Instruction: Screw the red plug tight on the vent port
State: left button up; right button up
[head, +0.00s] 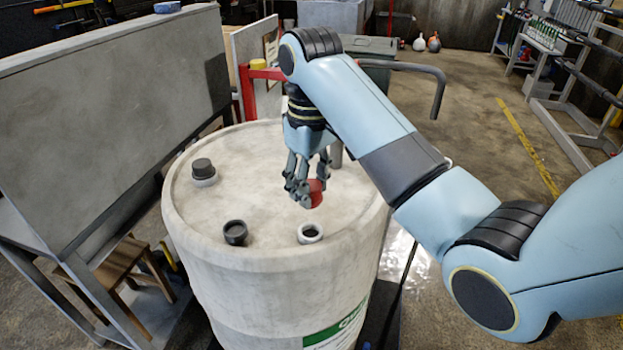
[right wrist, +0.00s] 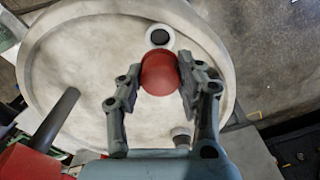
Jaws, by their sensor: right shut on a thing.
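The red plug (head: 316,194) is between the fingers of my right gripper (head: 304,188), above the top of a pale drum (head: 260,170). In the right wrist view the round red plug (right wrist: 160,73) sits between both fingertips of the gripper (right wrist: 160,80). A white-rimmed port with a dark opening (head: 310,233), which looks like the vent port, is near the drum's front edge. It also shows just beyond the plug in the right wrist view (right wrist: 159,36). The plug is apart from this port, up and to the side of it. My left gripper is not in view.
A dark-capped port (head: 203,170) and a black ring-like fitting (head: 235,232) are also on the drum top. A red frame (head: 262,75) stands behind the drum. A large grey panel (head: 110,110) is at left, with a wooden stool (head: 122,265) below it.

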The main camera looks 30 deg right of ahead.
jog(key=shift+f+b, duration=0.5)
jog(key=shift+f, duration=1.9)
jog(key=shift+f+b, duration=0.35)
jog(key=shift+f, duration=0.15)
jog(key=n, duration=0.4)
jog(key=shift+r, duration=0.1)
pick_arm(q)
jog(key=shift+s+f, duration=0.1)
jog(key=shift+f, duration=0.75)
pick_arm(e)
jog(key=shift+n, duration=0.5)
jog(key=shift+n, duration=2.6)
